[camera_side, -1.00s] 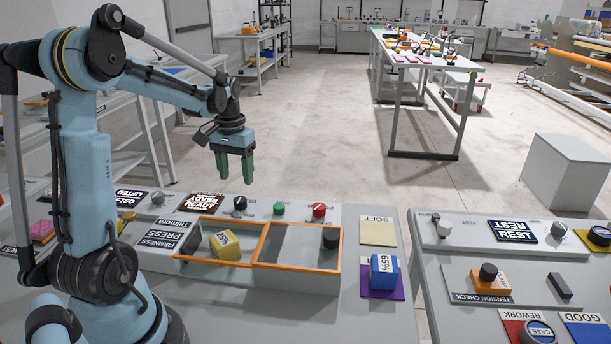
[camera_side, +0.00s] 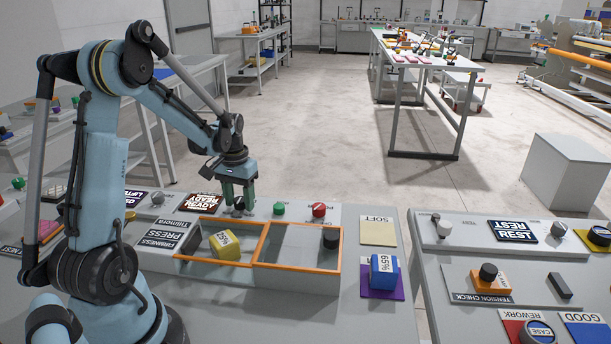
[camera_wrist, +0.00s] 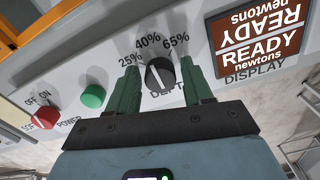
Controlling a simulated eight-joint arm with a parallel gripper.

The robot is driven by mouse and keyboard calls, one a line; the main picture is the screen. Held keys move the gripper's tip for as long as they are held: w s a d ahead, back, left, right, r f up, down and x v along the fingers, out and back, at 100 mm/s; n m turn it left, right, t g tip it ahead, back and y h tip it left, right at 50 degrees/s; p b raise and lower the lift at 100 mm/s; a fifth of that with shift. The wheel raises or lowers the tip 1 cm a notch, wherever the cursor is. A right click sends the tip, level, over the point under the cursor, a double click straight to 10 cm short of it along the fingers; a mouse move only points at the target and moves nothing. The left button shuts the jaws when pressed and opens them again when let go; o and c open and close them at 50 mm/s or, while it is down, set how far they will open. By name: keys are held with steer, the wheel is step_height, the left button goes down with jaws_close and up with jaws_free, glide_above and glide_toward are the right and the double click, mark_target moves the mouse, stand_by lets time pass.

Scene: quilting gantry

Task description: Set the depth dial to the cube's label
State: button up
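The depth dial (camera_wrist: 160,74) is a black round knob on the grey panel in the wrist view, with 25%, 40% and 65% marked around it. Its pale pointer line seems to face the 25% to 40% side, but I cannot tell exactly. My gripper (camera_side: 239,206) is down at the panel with its green fingers apart, one on each side of the knob; small gaps seem to show. The blue cube (camera_side: 384,266), labelled 65%, sits on a purple pad (camera_side: 372,294). A yellow cube (camera_side: 226,246) with a hard-to-read percent label lies in the orange-rimmed tray's left compartment.
Beside the dial are a green button (camera_wrist: 93,96) and a red power knob (camera_wrist: 46,120). A display (camera_wrist: 260,50) reads READY newtons. The orange-rimmed tray (camera_side: 297,267) stands in front. A yellow SOFT pad (camera_side: 378,232) is bare.

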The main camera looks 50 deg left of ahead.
steer(key=c, duration=0.8)
steer(key=shift+n, duration=0.3)
steer(key=n, duration=0.8)
steer(key=shift+n, duration=0.3)
steer(key=o, duration=1.1)
steer(key=shift+c, duration=0.2)
